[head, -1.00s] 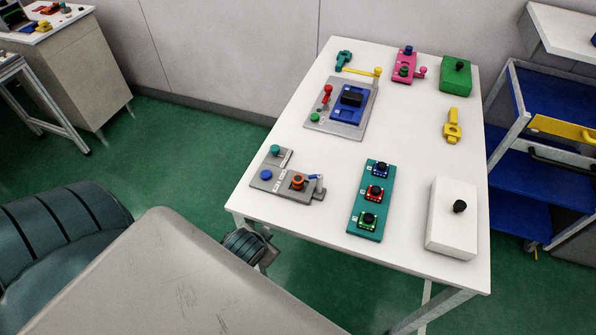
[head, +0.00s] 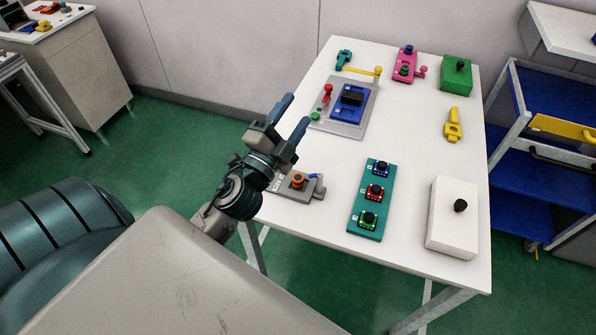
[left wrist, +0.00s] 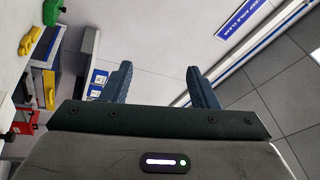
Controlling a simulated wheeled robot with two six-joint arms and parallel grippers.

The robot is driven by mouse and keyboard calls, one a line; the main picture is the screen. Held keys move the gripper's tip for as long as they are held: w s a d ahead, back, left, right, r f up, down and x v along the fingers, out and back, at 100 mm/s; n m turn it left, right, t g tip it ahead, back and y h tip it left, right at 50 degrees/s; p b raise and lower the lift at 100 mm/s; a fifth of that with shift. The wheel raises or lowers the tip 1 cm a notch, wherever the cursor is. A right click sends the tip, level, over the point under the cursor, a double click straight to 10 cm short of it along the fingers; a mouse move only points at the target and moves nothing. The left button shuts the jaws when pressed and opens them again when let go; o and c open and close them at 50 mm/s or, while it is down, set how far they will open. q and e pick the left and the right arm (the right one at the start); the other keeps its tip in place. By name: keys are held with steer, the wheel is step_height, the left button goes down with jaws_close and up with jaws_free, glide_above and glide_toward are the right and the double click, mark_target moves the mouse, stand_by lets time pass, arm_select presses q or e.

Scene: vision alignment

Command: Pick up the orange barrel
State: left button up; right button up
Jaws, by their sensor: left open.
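The orange barrel (head: 297,180) stands upright on a grey plate (head: 308,189) near the left front edge of the white table, with a small blue part beside it. My left gripper (head: 296,117) is raised at the table's left side, up and left of the barrel in the head view, open and empty. My arm hides the left part of the grey plate. In the left wrist view the open fingers (left wrist: 161,84) point at the wall and ceiling area, and the barrel is not in that view. My right gripper is not in view.
On the white table (head: 410,160) stand a teal board (head: 372,205) with several knobs, a white box (head: 452,218), a yellow part (head: 452,126), a green box (head: 456,75), a pink block (head: 404,65) and a grey panel (head: 340,120). A blue cart (head: 520,190) stands at right.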

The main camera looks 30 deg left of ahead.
arm_select(q)
steer(key=d+r+m+g+h, duration=0.1)
steer(key=d+r+m+h, duration=0.4)
steer(key=m+h, duration=0.65)
steer(key=m+g+y, duration=0.8)
steer(key=m+g, duration=0.9)
steer(key=m, duration=0.1)
glide_toward(298, 178)
steer(key=x, duration=0.2)
steer(key=p+x, duration=0.1)
steer(key=shift+w+a+f+n+y, duration=0.2)
steer(key=shift+w+f+n+y, duration=0.05)
steer(key=shift+f, duration=0.1)
steer(key=shift+w+d+f+p, duration=0.1)
steer(key=shift+d+f+p, duration=0.1)
steer(key=shift+f+p, duration=0.2)
steer(key=p+x, duration=0.1)
steer(key=x, duration=0.1)
steer(key=p+x, duration=0.1)
steer(key=x, duration=0.1)
steer(key=shift+d, duration=0.35)
steer(key=shift+f, duration=0.2)
steer(key=c, duration=0.9)
steer(key=shift+c, duration=0.7)
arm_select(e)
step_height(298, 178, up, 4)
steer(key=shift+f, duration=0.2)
